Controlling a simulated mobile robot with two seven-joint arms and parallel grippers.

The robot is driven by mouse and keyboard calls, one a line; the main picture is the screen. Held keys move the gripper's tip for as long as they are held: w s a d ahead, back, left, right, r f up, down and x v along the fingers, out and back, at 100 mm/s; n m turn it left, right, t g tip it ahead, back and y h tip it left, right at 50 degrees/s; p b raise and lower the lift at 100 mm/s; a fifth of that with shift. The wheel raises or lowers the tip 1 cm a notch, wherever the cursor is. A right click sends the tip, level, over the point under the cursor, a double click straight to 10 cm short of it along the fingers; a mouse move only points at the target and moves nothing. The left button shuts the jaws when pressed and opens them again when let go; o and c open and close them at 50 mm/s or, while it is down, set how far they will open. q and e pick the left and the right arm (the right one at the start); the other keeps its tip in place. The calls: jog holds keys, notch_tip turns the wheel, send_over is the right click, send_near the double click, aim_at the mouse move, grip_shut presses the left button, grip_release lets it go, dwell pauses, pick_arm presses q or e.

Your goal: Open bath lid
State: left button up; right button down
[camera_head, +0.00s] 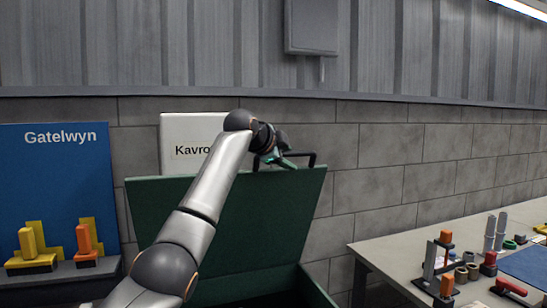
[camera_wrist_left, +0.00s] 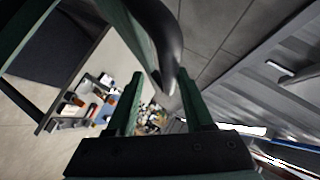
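The green bath lid (camera_head: 265,215) stands raised, leaning back near the wall, above the dark opening of the bath (camera_head: 262,303). A black bar handle (camera_head: 312,158) is on its top edge. My left gripper (camera_head: 287,156) is at this handle. In the left wrist view, the two green fingers of the left gripper (camera_wrist_left: 160,78) are apart, with the dark curved handle (camera_wrist_left: 170,40) reaching between them. Gaps show beside the handle, and I see no firm grip. My right gripper is not in view.
A white sign (camera_head: 178,135) stands behind the lid. A blue board (camera_head: 60,175) with yellow and orange parts is at the left. A grey table (camera_head: 400,250) with several small items stands at the right. A grey wall box (camera_head: 312,27) hangs above.

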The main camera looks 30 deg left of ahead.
pick_arm(q)
jog(key=b+v, duration=0.2)
jog(key=v, duration=0.6)
jog(key=shift+s, duration=0.15)
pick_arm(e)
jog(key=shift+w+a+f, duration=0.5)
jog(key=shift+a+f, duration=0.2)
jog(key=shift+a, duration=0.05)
pick_arm(q)
jog(key=shift+r, duration=0.1)
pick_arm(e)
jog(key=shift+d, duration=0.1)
